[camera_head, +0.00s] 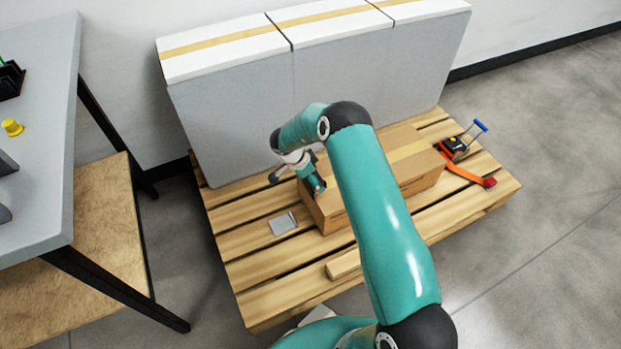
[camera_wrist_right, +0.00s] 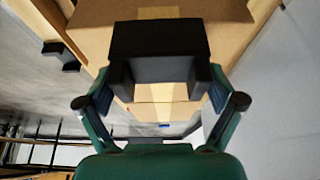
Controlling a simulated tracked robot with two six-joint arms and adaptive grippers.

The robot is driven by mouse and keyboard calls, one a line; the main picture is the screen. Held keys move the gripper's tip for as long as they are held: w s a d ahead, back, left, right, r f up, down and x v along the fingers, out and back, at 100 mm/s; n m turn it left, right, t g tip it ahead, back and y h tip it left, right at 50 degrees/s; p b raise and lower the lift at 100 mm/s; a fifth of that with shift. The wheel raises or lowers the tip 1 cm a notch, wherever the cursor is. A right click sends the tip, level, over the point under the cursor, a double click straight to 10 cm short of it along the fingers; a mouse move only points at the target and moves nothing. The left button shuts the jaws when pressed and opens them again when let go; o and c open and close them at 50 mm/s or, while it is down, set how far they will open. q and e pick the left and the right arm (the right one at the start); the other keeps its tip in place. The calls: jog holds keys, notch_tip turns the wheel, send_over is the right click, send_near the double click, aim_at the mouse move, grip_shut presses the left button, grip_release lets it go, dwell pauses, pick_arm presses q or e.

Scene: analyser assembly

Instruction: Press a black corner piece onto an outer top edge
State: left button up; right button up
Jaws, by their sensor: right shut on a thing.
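A black corner piece (camera_wrist_right: 160,55) shows in the right wrist view between the two fingers of my right gripper (camera_wrist_right: 161,100). The gripper is shut on it. Behind and around the piece is brown cardboard. In the head view, my right gripper (camera_head: 298,182) is at the left end of a long cardboard box (camera_head: 333,215) on the pallet. The black piece cannot be made out there. I cannot tell whether the piece touches the box edge. My left gripper is not in view.
The wooden pallet (camera_head: 255,256) also holds tall grey panels (camera_head: 230,125), a small grey plate (camera_head: 283,223), a wood block (camera_head: 343,265) and an orange strap (camera_head: 466,177) with a tool. A grey table (camera_head: 45,110) stands at the left.

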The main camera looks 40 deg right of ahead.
jog(key=shift+f, duration=0.15)
jog(key=shift+f+b, duration=0.75)
jog(key=shift+f, duration=1.1)
jog(key=shift+f, duration=0.4)
dwell(0.5)
jog(key=o, duration=0.7)
jog(key=shift+c, duration=0.2)
jog(key=shift+r, duration=0.1)
